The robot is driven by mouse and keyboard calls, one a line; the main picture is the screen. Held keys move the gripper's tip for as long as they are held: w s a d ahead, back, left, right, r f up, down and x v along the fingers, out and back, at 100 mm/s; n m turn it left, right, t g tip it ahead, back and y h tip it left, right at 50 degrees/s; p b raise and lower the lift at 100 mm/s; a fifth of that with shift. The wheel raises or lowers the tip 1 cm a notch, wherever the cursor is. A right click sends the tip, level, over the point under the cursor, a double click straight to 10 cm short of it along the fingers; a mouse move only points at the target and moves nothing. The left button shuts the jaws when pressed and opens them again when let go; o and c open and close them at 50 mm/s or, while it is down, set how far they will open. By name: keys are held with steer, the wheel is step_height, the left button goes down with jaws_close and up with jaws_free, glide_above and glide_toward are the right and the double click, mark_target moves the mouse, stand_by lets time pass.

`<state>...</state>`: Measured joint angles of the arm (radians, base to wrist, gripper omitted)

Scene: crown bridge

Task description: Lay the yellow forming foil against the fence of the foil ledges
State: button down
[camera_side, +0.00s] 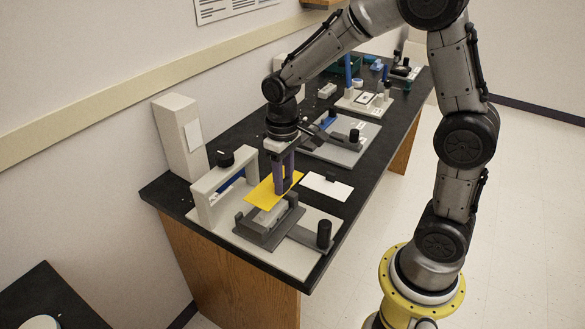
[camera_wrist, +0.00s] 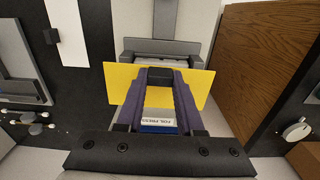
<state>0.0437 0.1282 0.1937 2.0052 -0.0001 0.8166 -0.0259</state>
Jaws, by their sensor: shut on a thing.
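The yellow forming foil (camera_side: 262,192) is a thin flat sheet, held above the foil press. In the wrist view the foil (camera_wrist: 119,82) spreads out on both sides of my fingers. My gripper (camera_side: 282,191) points down with its purple fingers shut on a dark grip block at the middle of the foil; the gripper (camera_wrist: 160,78) and block also show in the wrist view. The dark grey foil ledges (camera_side: 262,238) stand below and in front of the foil in the side view. In the wrist view the grey ledges (camera_wrist: 196,52) lie beyond the foil's far edge. The foil looks clear of them, though the exact gap is hard to tell.
A light press frame (camera_side: 207,200) with a blue part stands close to the left of the foil. A black knob post (camera_side: 324,234) stands at the plate's right. A white card (camera_side: 327,187) with a dark block lies behind. More fixtures sit farther along the black bench.

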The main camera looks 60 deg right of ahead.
steer(key=shift+a, duration=0.3)
steer(key=shift+f, duration=3.05)
steer(key=shift+f, duration=0.35)
steer(key=shift+c, duration=2.3)
jaws_free()
steer(key=shift+r, duration=0.15)
step_height(320, 180, up, 14)
steer(key=shift+f, duration=0.2)
